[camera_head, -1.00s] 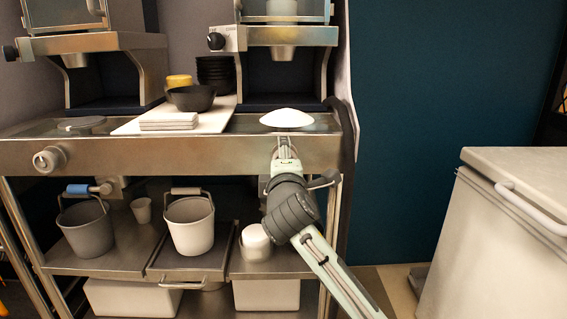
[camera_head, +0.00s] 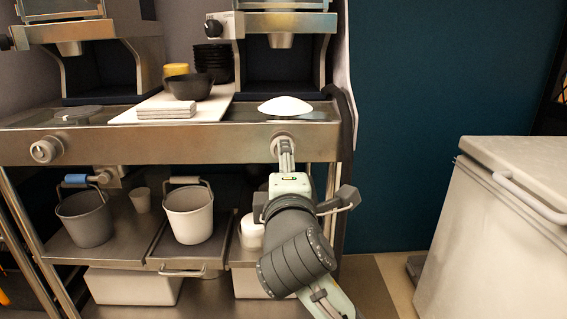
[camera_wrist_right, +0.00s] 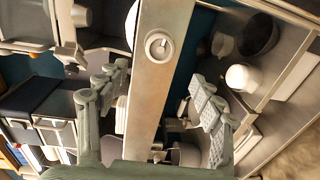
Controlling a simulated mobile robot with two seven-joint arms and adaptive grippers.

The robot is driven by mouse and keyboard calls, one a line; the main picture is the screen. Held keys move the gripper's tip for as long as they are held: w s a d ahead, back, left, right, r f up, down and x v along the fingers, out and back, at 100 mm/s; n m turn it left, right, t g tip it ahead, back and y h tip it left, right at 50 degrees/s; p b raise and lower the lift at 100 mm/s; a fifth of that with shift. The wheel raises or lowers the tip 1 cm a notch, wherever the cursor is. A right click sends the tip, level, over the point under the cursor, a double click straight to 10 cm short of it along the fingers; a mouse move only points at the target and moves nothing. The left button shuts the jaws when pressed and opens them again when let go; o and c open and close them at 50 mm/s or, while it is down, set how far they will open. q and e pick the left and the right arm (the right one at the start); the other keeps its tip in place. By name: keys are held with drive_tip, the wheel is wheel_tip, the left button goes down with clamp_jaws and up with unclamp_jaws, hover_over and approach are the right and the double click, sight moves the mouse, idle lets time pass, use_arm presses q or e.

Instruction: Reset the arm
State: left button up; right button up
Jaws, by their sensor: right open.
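My right gripper (camera_head: 286,158) is in front of the counter's steel front panel, just below the right round knob (camera_head: 284,143). Its fingers partly overlap the knob in the head view. In the right wrist view the gripper (camera_wrist_right: 162,98) is open, with its two padded fingers wide apart and nothing between them. A round knob (camera_wrist_right: 159,47) on the steel panel shows beyond the fingers, apart from them. My left gripper is in neither view.
The counter (camera_head: 190,145) carries a white plate (camera_head: 285,106), a black bowl (camera_head: 190,87) and folded white cloths (camera_head: 167,110). Buckets (camera_head: 189,213) stand on the shelf below. A white chest (camera_head: 510,240) stands at right, with open floor between.

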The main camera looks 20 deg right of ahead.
drive_tip(key=shift+s, duration=0.25)
drive_tip(key=x, duration=1.2)
idle(0.3)
